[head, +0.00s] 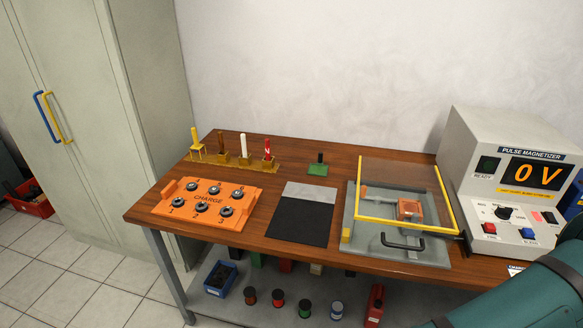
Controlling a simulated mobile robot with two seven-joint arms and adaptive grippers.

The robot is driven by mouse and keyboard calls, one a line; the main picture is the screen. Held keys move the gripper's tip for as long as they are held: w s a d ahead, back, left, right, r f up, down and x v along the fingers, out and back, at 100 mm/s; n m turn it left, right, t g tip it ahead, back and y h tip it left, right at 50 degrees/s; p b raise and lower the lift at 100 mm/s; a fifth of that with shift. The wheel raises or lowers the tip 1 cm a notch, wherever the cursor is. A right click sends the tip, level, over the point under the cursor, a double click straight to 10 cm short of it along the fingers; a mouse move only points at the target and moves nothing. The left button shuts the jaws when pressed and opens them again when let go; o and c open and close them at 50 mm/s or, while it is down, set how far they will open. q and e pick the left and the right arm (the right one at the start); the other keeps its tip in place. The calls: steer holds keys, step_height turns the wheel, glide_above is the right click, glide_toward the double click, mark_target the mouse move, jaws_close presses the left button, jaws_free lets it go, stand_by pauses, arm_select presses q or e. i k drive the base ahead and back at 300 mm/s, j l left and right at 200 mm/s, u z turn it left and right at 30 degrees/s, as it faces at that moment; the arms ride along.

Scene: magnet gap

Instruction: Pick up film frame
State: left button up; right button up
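A small flat green piece (317,170) with a dark upright grip lies on the brown table, near its back edge and centre. It looks like the film frame, but it is too small to be sure. It stands apart from other things, and nothing holds it. Neither of my grippers shows in the head view. A teal arm part fills the bottom right corner, and its gripper is out of the picture.
An orange charge tray (208,203) and a rack of upright tools (235,163) stand left. A dark mat (298,226) lies centre front. Right are a grey fixture with a yellow-edged clear guard (405,225) and the pulse magnetizer (515,180), reading 0 V. Wood around the green piece is clear.

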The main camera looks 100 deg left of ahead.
mark_target(318, 169)
steer(key=u, duration=4.05)
steer(key=j+z, duration=0.1)
steer(key=j, duration=0.15)
